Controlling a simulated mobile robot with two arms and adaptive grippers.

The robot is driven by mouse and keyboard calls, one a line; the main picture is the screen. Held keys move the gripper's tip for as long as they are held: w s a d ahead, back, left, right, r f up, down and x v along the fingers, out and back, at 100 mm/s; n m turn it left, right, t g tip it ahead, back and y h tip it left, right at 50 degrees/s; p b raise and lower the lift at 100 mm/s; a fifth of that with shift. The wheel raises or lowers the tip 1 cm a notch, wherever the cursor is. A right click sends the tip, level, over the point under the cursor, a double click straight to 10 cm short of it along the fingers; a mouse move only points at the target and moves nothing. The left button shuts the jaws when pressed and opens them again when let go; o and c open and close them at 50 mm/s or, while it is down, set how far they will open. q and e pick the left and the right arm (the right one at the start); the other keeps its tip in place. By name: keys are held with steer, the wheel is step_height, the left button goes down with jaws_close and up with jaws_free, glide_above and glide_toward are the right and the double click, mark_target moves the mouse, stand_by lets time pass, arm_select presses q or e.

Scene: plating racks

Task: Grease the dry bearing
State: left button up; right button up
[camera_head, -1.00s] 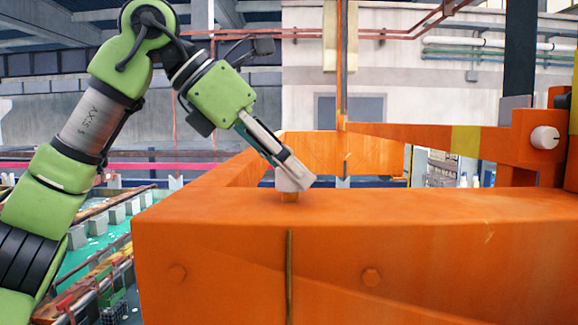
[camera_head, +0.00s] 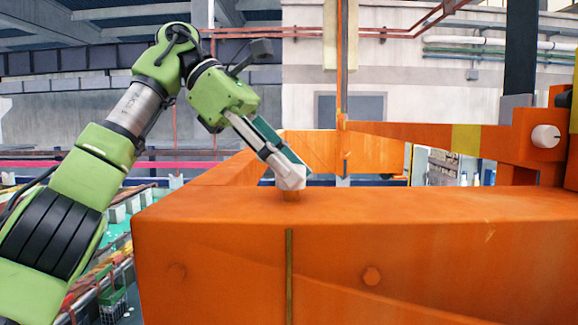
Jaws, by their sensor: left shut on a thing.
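My left gripper (camera_head: 281,163) reaches down from the upper left to the top of the orange beam (camera_head: 440,215). It is shut on a small white knob-like piece (camera_head: 289,178), which its fingers partly cover. The white piece sits on a short orange-brown stub (camera_head: 291,195) that stands up from the beam's top face. I cannot tell whether this piece belongs to a bearing. A similar white round knob (camera_head: 545,137) sits on the orange bracket at the right. No grease tool can be made out. My right gripper is not in view.
An orange arm with a yellow band (camera_head: 466,140) runs across to the bracket at the right. An orange upright (camera_head: 341,80) rises behind the beam. Tanks with green liquid (camera_head: 119,243) lie at the lower left. The beam's top right of my gripper is clear.

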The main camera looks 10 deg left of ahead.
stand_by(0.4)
arm_select(q)
steer(key=o, duration=1.1)
